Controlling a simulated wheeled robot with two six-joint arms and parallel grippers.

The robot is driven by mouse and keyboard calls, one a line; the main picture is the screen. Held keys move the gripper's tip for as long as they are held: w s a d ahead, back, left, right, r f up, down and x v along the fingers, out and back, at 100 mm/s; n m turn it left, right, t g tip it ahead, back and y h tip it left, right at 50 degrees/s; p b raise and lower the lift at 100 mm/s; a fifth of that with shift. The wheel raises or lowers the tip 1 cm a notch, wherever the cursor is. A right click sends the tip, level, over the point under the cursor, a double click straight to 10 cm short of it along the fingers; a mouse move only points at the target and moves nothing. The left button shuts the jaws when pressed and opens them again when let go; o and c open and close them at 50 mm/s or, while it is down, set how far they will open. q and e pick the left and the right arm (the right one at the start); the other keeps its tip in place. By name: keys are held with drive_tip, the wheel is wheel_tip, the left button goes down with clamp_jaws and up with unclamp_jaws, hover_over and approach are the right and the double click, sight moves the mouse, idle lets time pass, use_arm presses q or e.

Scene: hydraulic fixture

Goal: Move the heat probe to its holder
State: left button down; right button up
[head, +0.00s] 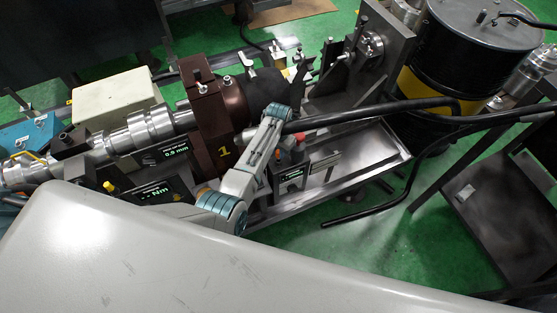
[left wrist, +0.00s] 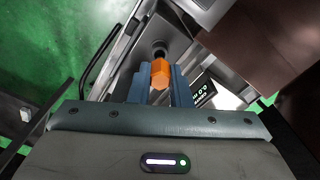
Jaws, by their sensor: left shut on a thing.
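In the left wrist view, the fingers of my left gripper (left wrist: 160,78) are shut on an orange six-sided piece (left wrist: 160,72), which I take to be the heat probe. A dark round part shows just beyond it, over a grey metal surface. In the head view my left arm reaches over the front of the fixture, and its gripper is mostly hidden behind the wrist. An orange-red cap (head: 300,137) shows beside the wrist there; I cannot tell whether it is the held piece. I cannot make out the probe's holder. My right gripper is not in view.
A brown block marked 1 (head: 216,125) stands left of my wrist. Black bent pipes (head: 375,112) cross on the right, before a black and yellow drum (head: 462,75). Green floor (head: 400,245) is open in front.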

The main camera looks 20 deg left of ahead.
use_arm(q)
drive_tip(key=shift+f, duration=0.15)
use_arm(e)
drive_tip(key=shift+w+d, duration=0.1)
use_arm(q)
drive_tip(key=shift+f+b, duration=0.3)
drive_tip(key=shift+f, duration=0.3)
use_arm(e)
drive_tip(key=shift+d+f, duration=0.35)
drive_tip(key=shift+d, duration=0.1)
use_arm(q)
drive_tip(key=shift+f+b, duration=0.35)
drive_tip(key=shift+f, duration=0.05)
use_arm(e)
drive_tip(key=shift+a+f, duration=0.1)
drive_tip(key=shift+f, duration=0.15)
use_arm(q)
drive_tip(key=shift+f, duration=0.35)
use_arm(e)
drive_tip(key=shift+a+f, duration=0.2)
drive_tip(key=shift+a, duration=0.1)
use_arm(q)
drive_tip(key=shift+f, duration=0.1)
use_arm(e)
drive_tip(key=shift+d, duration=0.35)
use_arm(q)
drive_tip(key=c, duration=1.3)
unclamp_jaws()
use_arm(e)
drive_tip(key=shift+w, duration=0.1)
